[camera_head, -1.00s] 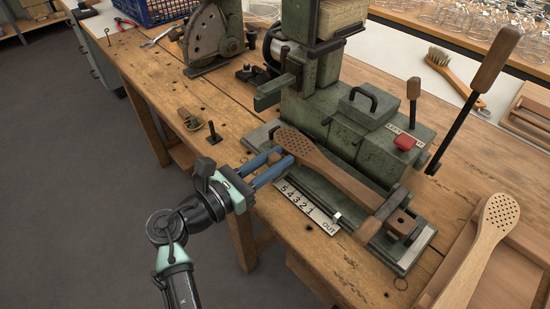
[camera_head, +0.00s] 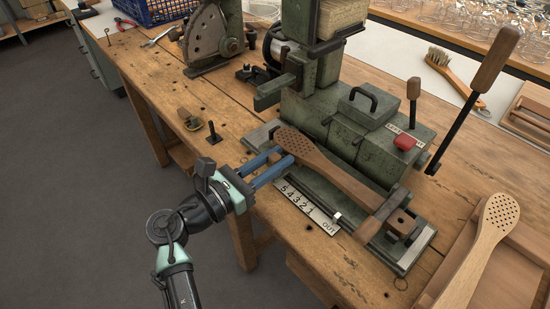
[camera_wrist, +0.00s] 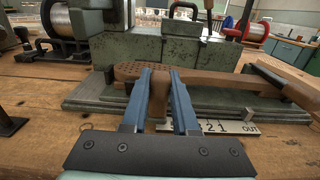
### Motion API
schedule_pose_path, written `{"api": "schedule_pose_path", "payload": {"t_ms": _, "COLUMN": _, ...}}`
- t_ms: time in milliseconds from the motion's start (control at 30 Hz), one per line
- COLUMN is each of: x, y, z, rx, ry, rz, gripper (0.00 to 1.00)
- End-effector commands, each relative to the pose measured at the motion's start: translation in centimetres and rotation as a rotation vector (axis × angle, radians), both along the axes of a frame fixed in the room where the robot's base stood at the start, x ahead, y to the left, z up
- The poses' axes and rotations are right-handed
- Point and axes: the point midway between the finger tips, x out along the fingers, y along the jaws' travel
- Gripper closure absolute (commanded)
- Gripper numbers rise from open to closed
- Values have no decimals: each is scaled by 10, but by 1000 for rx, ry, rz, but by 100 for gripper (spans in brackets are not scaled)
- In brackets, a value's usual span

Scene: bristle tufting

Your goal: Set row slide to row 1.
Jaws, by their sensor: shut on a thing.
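My gripper (camera_head: 277,165) has its blue fingers shut on a brown wooden grip (camera_wrist: 158,95) at the near side of the slide; the head view hides this grip. A wooden brush blank with a hole-dotted head (camera_head: 297,145) lies on the slide (camera_head: 408,262), its handle running to a clamp block (camera_head: 401,223) at the right. The number plate (camera_head: 305,207) along the front reads 5, 4, 3, 2, 1, OUT from left to right. A small bright metal pointer (camera_head: 337,217) stands at the plate between the 1 and OUT. In the wrist view, the fingers partly cover the plate's left numbers.
The green tufting machine (camera_head: 370,125) stands behind the slide, with a red button (camera_head: 404,142) and wooden-handled levers (camera_head: 486,75) at its right. A second brush blank (camera_head: 486,240) lies in a tray at the right. The front left bench top is mostly clear.

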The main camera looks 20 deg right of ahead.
Motion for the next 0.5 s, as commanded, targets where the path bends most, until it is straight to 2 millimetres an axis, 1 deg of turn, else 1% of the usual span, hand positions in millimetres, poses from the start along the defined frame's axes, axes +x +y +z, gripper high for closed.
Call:
{"api": "schedule_pose_path", "payload": {"t_ms": 167, "x": 0, "y": 0, "z": -1, "rx": 0, "ry": 2, "rz": -1, "gripper": 100}}
{"api": "schedule_pose_path", "payload": {"t_ms": 233, "x": 3, "y": 2, "z": -2, "rx": 2, "ry": 2, "rz": -1, "gripper": 100}}
{"api": "schedule_pose_path", "payload": {"t_ms": 500, "x": 36, "y": 14, "z": -4, "rx": 4, "ry": 1, "rz": 0, "gripper": 100}}
